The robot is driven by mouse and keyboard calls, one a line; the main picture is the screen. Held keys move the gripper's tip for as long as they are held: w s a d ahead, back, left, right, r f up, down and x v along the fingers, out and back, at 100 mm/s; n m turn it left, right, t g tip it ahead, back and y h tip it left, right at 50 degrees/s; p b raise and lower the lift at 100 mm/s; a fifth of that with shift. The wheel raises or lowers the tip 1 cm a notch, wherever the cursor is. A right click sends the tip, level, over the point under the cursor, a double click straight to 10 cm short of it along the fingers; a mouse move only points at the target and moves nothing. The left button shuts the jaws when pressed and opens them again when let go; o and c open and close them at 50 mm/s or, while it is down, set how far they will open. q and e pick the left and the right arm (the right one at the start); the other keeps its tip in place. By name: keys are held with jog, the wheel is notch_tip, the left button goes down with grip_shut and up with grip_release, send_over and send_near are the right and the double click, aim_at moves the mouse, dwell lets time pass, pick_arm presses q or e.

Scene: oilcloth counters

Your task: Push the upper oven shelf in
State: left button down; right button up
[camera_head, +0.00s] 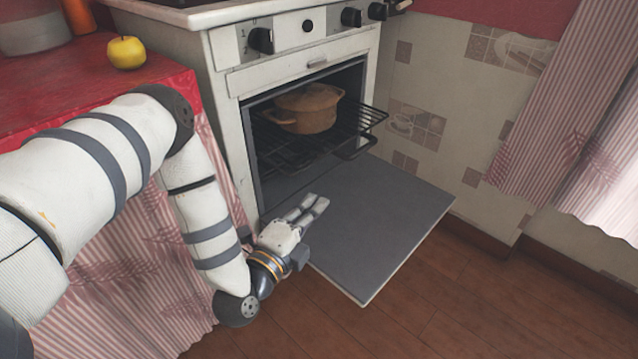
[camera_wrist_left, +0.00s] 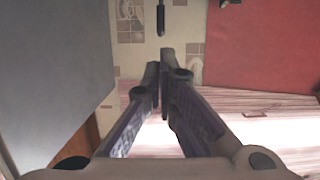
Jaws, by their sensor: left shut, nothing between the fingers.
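The upper oven shelf (camera_head: 366,117) is a black wire rack sticking out of the front of the open oven. An orange-brown lidded pot (camera_head: 307,108) stands on it, towards the back. A lower rack (camera_head: 285,158) shows beneath it. The oven door (camera_head: 378,220) is folded down flat. My left gripper (camera_head: 312,203) is over the left part of the door, below and in front of the shelf, not touching it. It is shut and empty; its closed fingers (camera_wrist_left: 163,75) also show in the left wrist view. My right gripper is not in view.
A red-topped counter (camera_head: 60,90) with a yellow apple (camera_head: 126,52) stands left of the white stove (camera_head: 235,62). A tiled wall (camera_head: 440,110) and striped curtain (camera_head: 545,110) are on the right. The wooden floor (camera_head: 480,310) in front is clear.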

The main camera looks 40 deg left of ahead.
aim_at(291, 155)
pick_arm(q)
jog(key=w+a+b, duration=0.3)
jog(key=w+a, duration=0.2)
jog(key=w, duration=0.3)
jog(key=shift+w, duration=0.15)
jog(key=shift+a, duration=0.1)
jog(key=a+p, duration=0.1)
jog(key=a, duration=0.1)
jog(key=a+r+p, duration=0.1)
jog(key=a+p, duration=0.1)
jog(key=shift+w, duration=0.2)
jog(key=a, duration=0.2)
jog(key=a+f, duration=0.1)
jog(key=a, duration=0.2)
jog(key=shift+w+a, duration=0.1)
jog(key=shift+w, duration=0.05)
